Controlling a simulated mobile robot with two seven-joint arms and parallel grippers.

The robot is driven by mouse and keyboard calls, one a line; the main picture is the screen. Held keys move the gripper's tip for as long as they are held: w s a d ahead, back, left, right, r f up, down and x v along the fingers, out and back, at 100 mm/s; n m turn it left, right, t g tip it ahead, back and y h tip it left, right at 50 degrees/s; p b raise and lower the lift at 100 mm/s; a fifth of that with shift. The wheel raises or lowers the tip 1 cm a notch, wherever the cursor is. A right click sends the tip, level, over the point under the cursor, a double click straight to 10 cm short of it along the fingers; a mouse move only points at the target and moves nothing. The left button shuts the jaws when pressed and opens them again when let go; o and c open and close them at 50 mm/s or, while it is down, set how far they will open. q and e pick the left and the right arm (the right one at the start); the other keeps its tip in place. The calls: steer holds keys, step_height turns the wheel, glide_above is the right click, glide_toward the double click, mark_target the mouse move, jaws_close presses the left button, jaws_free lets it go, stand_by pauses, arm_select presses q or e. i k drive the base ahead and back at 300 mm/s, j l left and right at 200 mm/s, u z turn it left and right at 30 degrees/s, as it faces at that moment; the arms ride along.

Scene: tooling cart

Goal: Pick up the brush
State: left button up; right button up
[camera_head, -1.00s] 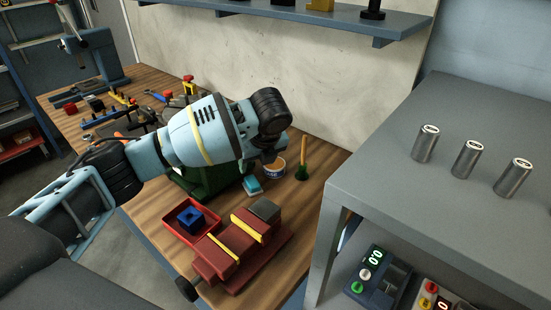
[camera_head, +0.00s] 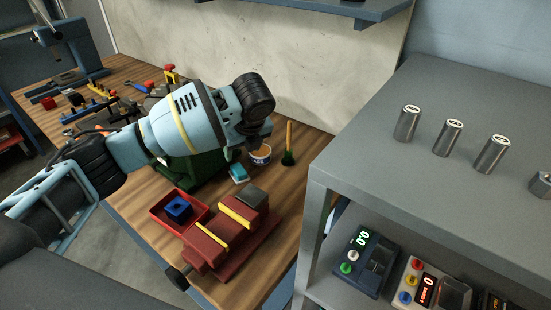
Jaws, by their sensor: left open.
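What looks like the brush (camera_head: 289,137) stands upright on the wooden bench near its right edge, with an orange-tan handle above a dark green lower part. My left arm reaches in from the left over the bench. My left gripper (camera_head: 256,137) points down below the dark wrist, just left of the brush and apart from it. It is open, though its fingers are small and mostly hidden by the wrist. My right gripper is out of view.
A red vise (camera_head: 216,246) and a red tray (camera_head: 158,214) are nearer. A grey cart (camera_head: 350,155) with metal cylinders stands right of the bench.

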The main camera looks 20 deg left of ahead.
mark_target(289, 123)
steer(key=k+l, duration=0.3)
steer(key=k, duration=0.15)
steer(key=k+l, duration=0.3)
steer(key=k, duration=0.15)
